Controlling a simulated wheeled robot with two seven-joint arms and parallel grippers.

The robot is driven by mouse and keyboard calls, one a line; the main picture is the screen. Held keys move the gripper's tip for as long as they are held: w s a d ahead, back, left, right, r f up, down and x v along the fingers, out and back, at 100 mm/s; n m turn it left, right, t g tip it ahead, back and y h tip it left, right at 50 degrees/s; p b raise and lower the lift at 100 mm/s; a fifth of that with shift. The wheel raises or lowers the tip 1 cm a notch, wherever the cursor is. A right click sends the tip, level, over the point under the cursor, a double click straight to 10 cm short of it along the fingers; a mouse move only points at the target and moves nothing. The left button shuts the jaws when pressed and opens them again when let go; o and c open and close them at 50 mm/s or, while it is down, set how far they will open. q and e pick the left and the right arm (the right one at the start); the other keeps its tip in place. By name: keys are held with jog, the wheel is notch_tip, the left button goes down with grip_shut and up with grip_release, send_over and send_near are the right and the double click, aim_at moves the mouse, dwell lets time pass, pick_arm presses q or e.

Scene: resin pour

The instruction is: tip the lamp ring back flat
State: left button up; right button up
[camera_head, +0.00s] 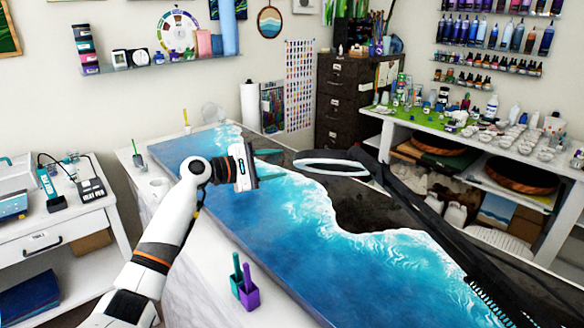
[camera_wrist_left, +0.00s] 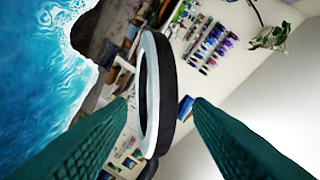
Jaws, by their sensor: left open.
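The lamp ring (camera_head: 325,160) has a white face and a dark outer side. It hangs on a dark jointed arm (camera_head: 425,205) above the far part of the resin panel. Its exact tilt is hard to tell in the head view. My left gripper (camera_head: 271,165) is open and empty just left of the ring, fingers pointing at it. In the left wrist view the ring (camera_wrist_left: 142,95) stands edgewise beyond and between the green fingertips (camera_wrist_left: 162,101), with no clear contact. My right gripper is not in view.
The blue, white and dark resin panel (camera_head: 215,245) lies on the table below. A dark drawer cabinet (camera_head: 345,105) and a bench of supplies (camera_head: 480,135) stand behind.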

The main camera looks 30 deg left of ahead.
pick_arm(q)
jog(key=shift+b+v, duration=0.45)
jog(key=shift+v, duration=1.7)
